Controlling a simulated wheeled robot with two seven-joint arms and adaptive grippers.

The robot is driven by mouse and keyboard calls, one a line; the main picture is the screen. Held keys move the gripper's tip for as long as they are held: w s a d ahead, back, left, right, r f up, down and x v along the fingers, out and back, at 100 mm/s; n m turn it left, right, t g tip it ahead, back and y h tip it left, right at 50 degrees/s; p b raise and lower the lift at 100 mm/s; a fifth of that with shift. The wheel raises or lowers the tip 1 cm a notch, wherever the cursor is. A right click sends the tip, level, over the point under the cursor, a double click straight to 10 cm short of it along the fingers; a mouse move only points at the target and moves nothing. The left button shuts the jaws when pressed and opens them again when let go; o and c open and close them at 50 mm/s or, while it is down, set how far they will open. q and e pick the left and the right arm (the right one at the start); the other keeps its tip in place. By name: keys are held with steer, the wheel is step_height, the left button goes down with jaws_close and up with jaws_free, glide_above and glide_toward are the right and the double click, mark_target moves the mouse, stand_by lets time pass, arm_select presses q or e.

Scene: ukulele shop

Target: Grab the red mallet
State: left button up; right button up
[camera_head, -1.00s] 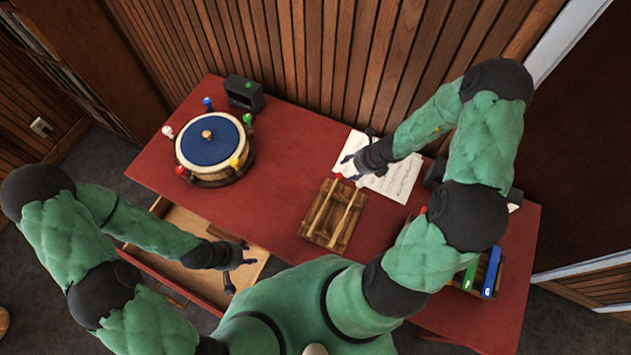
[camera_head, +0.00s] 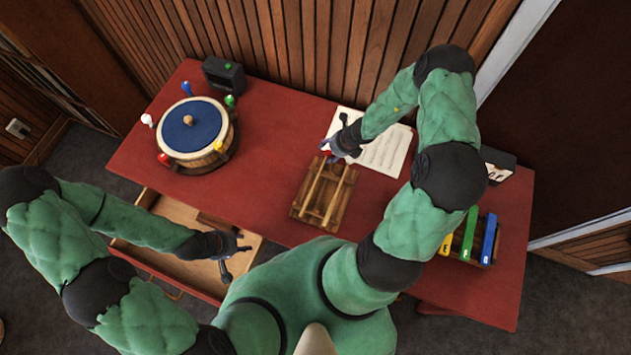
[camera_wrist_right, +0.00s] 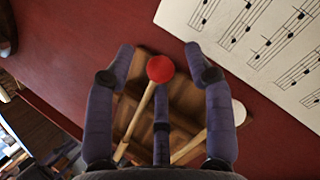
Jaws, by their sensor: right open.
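The red mallet shows its round red head (camera_wrist_right: 160,69) and pale wooden handle in the right wrist view. It lies on a small wooden rack (camera_head: 298,211) beside a second mallet with a white head (camera_wrist_right: 239,112). My right gripper (camera_head: 335,152) is over the far end of the rack. In the right wrist view its open fingers (camera_wrist_right: 161,62) spread either side of the red head, with a third finger below it; I see no grip on the mallet. My left gripper (camera_head: 236,262) is open and empty over the open drawer (camera_head: 172,240).
The rack stands on a red table (camera_head: 262,180). A round drum (camera_head: 193,130) with coloured pegs and a dark box (camera_head: 223,76) stand at the left. Sheet music (camera_head: 388,155) lies behind the rack. Coloured bars (camera_head: 468,236) stand at the right.

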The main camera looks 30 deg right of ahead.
jaws_close()
stand_by(0.5)
